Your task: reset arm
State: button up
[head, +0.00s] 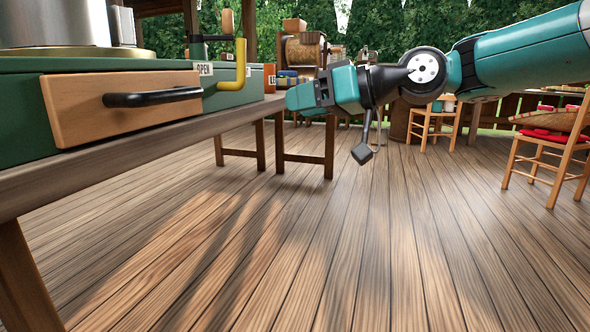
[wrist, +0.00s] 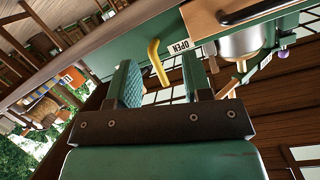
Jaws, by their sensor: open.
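My arm reaches in from the upper right of the head view. My gripper (head: 308,97) is at its left end, beyond the right end of the green stove unit (head: 22,120), with its fingers toward the stove side. In the wrist view my gripper (wrist: 160,75) has its two teal fingers apart with nothing held between them. A yellow bent handle (head: 240,66) rises from the stove's right side. It also shows beyond the gap between the fingers in the wrist view (wrist: 158,62).
The stove stands on a wooden table (head: 228,122). Its wooden drawer (head: 75,118) has a black handle, and an OPEN label (head: 205,69) is near it. A metal pot (head: 60,22) is on top. Chairs (head: 545,160) stand at right. The plank floor (head: 340,250) in front is clear.

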jog(key=s+d+f+m+g+h+p, duration=0.1)
jog(key=s+d+f+g+h+p, duration=0.25)
jog(key=s, duration=0.65)
jog(key=s+d+f+m+h+p, duration=0.1)
jog(key=s+d+f+h+p, duration=0.2)
jog(key=s+d, duration=0.5)
jog(key=s+d+f+m+g+h+p, duration=0.15)
jog(key=s+f+h, duration=0.25)
jog(key=s, duration=0.8)
notch_tip(320, 180, up, 38)
jog(key=p, duration=3.7)
jog(key=shift+w+f, duration=0.25)
jog(key=shift+w, duration=0.05)
jog(key=shift+y, duration=0.25)
jog(key=shift+s+f, duration=0.1)
